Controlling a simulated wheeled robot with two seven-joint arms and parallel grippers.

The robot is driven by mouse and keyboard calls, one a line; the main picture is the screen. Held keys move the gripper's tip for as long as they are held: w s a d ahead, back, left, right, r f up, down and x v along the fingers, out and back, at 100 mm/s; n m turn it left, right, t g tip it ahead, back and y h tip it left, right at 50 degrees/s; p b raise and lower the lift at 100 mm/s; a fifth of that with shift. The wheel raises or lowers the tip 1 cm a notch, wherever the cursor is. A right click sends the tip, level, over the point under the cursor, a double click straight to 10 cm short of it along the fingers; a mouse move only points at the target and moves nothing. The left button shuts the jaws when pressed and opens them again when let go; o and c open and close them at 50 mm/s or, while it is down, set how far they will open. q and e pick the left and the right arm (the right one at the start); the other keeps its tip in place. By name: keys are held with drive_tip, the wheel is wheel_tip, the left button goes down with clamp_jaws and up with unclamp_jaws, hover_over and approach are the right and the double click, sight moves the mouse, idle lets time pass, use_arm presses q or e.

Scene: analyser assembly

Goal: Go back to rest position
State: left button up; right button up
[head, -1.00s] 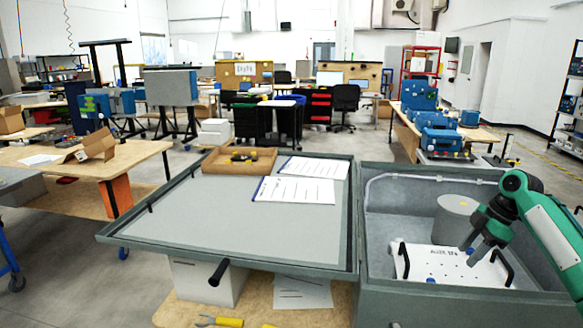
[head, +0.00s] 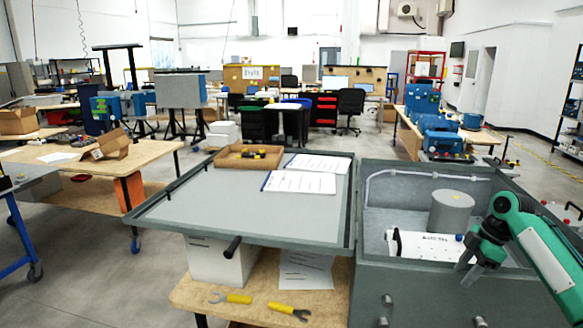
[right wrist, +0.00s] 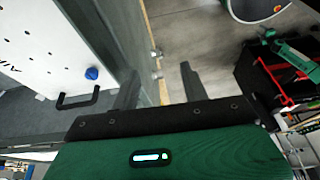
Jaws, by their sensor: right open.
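My right gripper (head: 467,272) is in the head view, pointing down and left by the front wall of the open grey analyser case (head: 408,277). Its two fingers are apart with nothing between them, as the right wrist view (right wrist: 160,88) also shows. Inside the case lie a white plate (head: 422,243) with black handles and a grey cylinder (head: 451,211). The right wrist view shows the plate (right wrist: 45,42), a black handle (right wrist: 78,101) and a blue knob (right wrist: 92,73) left of the fingers. My left gripper is not in view.
The case's lid (head: 225,212) lies open to the left, holding a cardboard tray (head: 249,157) and papers (head: 300,181). Below it, yellow-handled tools (head: 288,311) lie on a wooden table (head: 262,299) beside a white box (head: 222,262).

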drive_tip(key=s+a+f+m+h, duration=0.1)
drive_tip(key=s+a+f+m, duration=0.1)
drive_tip(key=s+a+f, duration=0.9)
drive_tip(key=s+a+f+m+h, duration=0.1)
drive_tip(key=s+a+f+m, duration=0.1)
drive_tip(key=s+a+f, duration=0.65)
drive_tip(key=s+a+f+m+t+h, duration=0.15)
drive_tip(key=s+m, duration=0.25)
drive_tip(key=s, duration=0.6)
drive_tip(key=s+a+f+m+t, duration=0.15)
drive_tip(key=s+m, duration=0.35)
drive_tip(key=s, duration=0.5)
wheel_tip(320, 180, down, 30)
drive_tip(key=g, duration=0.1)
drive_tip(key=s+d+f, duration=0.1)
drive_tip(key=s+f, duration=0.9)
drive_tip(key=s+d+f+g, duration=0.1)
drive_tip(key=s+d+f, duration=0.1)
drive_tip(key=s+f, duration=0.8)
drive_tip(key=shift+d+g, duration=0.3)
